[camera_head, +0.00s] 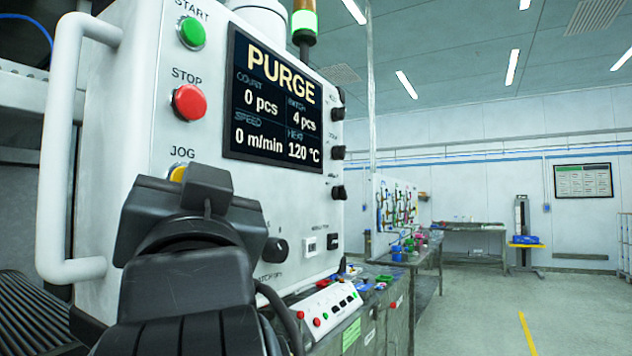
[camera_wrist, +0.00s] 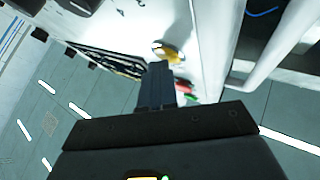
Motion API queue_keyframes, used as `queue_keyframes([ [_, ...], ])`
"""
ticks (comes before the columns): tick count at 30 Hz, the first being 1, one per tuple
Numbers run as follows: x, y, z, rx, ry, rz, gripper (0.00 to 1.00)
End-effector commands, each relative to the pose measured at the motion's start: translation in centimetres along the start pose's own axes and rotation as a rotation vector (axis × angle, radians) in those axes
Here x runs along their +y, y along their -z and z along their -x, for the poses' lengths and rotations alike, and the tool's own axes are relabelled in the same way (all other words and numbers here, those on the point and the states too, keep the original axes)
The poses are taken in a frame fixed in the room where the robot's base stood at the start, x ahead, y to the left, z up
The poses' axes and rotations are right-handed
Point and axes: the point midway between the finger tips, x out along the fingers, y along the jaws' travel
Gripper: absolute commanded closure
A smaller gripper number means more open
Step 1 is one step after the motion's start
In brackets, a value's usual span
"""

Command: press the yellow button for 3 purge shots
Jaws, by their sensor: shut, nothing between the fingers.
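The yellow button (camera_head: 177,174) sits under the label JOG on the white control panel, its lower part hidden behind my gripper. It also shows in the wrist view (camera_wrist: 172,54), just beyond my fingertips. My gripper (camera_head: 207,185) is shut and empty, in front of the panel at the button. In the wrist view the closed fingers (camera_wrist: 158,72) point at the button's edge; I cannot tell whether they touch it. The screen (camera_head: 275,105) reads PURGE, with count 0 pcs, 4 pcs, speed 0 m/min and 120 °C.
Above the yellow button are the red STOP button (camera_head: 188,102) and green START button (camera_head: 191,32). A white handle (camera_head: 57,150) stands out left of the panel. Black knobs (camera_head: 276,251) sit lower right and along the side. Open floor lies to the right.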

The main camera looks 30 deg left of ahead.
Motion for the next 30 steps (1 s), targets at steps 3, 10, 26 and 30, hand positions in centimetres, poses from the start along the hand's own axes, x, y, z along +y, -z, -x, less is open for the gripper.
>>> queue_keyframes([
  [3,0.0,-0.1,0.0,-0.002,0.001,0.0,1.0],
  [10,0.5,0.4,0.6,-0.002,-0.001,0.002,1.0],
  [26,1.0,0.9,1.3,-0.001,0.0,0.0,1.0],
  [30,1.6,1.6,2.1,0.0,-0.003,0.001,1.0],
])
